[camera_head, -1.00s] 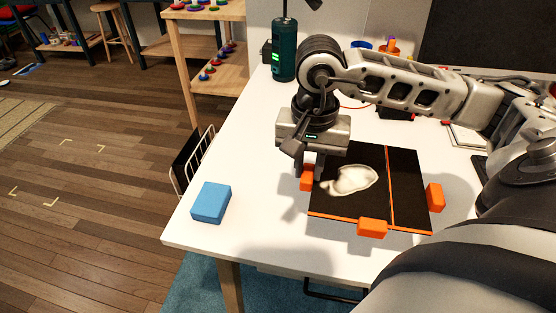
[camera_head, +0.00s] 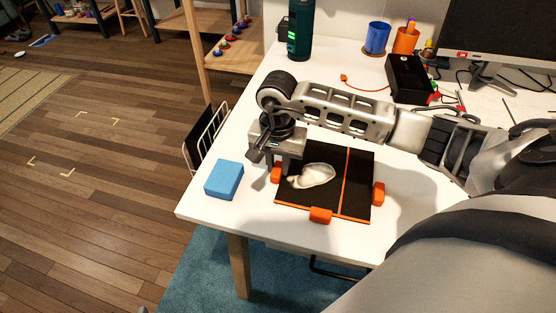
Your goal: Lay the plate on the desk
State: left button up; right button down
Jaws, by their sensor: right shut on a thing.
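The plate (camera_head: 357,187) is a flat black panel with an orange stripe and orange corner tabs, and a pale, irregular printed piece (camera_head: 313,175) lies on it. It is level, at or just above the white desk (camera_head: 257,223); I cannot tell if it touches all over. My right gripper (camera_head: 277,170) points down at the plate's left edge and is shut on the orange tab there. The fingertips are partly hidden. My left gripper is not in view.
A blue block (camera_head: 223,180) lies left of the plate near the desk's edge. A dark green bottle (camera_head: 300,30), a blue cup (camera_head: 376,38), an orange cup (camera_head: 406,40), a black box (camera_head: 408,79) and a monitor (camera_head: 505,35) stand behind. A wire rack (camera_head: 207,138) hangs at the left edge.

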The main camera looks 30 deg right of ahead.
jog(key=shift+f, duration=0.15)
jog(key=c, duration=1.3)
grip_release()
jog(key=shift+r, duration=0.25)
notch_tip(320, 180, up, 12)
jog(key=shift+b, duration=0.35)
jog(key=shift+f, duration=0.1)
